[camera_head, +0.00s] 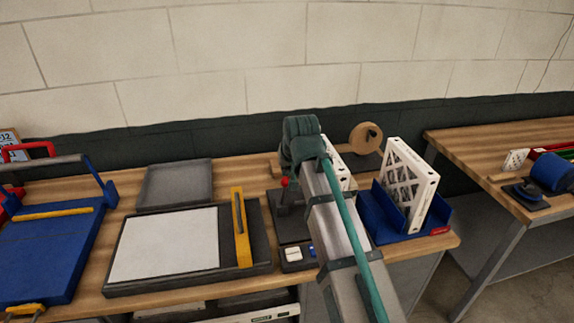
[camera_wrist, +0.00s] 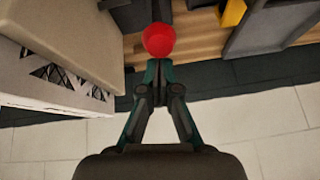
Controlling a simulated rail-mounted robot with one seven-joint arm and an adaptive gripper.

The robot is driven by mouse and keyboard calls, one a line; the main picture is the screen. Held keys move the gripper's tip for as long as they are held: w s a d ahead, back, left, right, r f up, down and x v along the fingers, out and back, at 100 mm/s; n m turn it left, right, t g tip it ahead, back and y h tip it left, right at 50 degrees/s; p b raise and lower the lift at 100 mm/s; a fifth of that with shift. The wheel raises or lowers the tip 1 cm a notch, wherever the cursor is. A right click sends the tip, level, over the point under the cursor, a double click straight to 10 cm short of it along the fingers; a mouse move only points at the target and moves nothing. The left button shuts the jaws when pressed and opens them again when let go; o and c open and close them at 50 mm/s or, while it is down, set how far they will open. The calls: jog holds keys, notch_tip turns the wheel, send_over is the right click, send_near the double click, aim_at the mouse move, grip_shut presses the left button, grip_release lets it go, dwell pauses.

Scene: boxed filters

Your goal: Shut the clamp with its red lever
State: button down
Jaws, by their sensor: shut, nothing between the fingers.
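The clamp's red lever knob (camera_head: 284,181) shows just left of my arm in the head view, above the dark clamp body (camera_head: 290,228). My arm hides part of the clamp. In the wrist view the red knob (camera_wrist: 158,40) is large and lies right at the tips of my gripper (camera_wrist: 159,64). The fingers are together with nothing between them. I cannot tell whether they touch the knob. In the head view my fingers are hidden behind my own wrist.
A white boxed filter (camera_head: 408,185) stands in a blue holder (camera_head: 440,220) to the right. Another filter (camera_wrist: 60,85) fills the left of the wrist view. A board with white sheet (camera_head: 165,245) and yellow bar (camera_head: 241,228) lies left. A grey tray (camera_head: 150,203) is behind it.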

jog(key=shift+s+d+f, duration=0.15)
jog(key=shift+s+f, duration=0.15)
jog(key=shift+s, duration=0.25)
jog(key=shift+s+d+f, duration=0.15)
jog(key=shift+s+f, duration=0.1)
jog(key=shift+s, duration=0.25)
